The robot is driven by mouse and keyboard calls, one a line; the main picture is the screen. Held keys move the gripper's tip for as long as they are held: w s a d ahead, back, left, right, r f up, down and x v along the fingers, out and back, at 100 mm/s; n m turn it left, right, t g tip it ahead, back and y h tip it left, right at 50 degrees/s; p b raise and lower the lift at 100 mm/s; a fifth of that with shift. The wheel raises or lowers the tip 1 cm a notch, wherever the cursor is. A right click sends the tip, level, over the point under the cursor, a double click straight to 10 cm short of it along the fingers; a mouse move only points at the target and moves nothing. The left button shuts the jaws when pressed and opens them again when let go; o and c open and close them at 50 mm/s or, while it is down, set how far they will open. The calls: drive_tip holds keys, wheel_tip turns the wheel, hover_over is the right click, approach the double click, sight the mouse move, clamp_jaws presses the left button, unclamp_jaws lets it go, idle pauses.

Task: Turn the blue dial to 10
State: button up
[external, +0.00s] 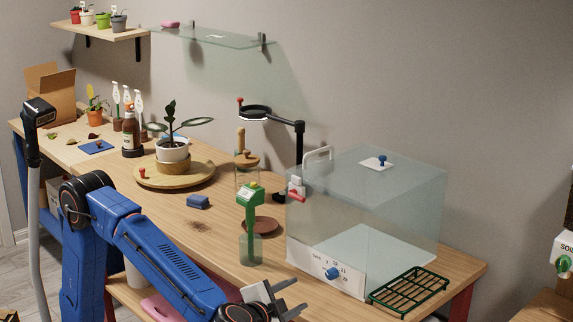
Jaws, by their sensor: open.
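The blue dial (332,273) is on a white panel (310,268) at the lower front of a clear glass box (350,215). Small numbers surround the dial, but they are too small to read surely, and where the dial points cannot be told. My gripper (297,296) is in the lower middle of the external view, left of and below the dial in the picture. Its two grey fingers are apart, with nothing seen between them. It appears clear of the dial, but the depth gap is hard to judge.
A dark green wire rack (409,290) lies right of the panel. A green-topped bottle (250,228) stands left of the box, near a brown saucer (267,226). A black stand (299,150) rises behind. A potted plant (172,150) sits farther left on the wooden bench (225,240).

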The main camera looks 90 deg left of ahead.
drive_tip(key=shift+s+d+r, duration=0.15)
drive_tip(key=shift+s+d, duration=0.1)
drive_tip(key=shift+d, duration=0.2)
drive_tip(key=shift+o, duration=0.2)
drive_tip(key=n+t+h, duration=0.1)
drive_tip(key=n+t, duration=0.5)
drive_tip(key=n, duration=0.1)
approach(329, 276)
drive_tip(key=x, duration=0.8)
drive_tip(key=shift+a, duration=0.1)
drive_tip(key=shift+c, duration=0.7)
clamp_jaws()
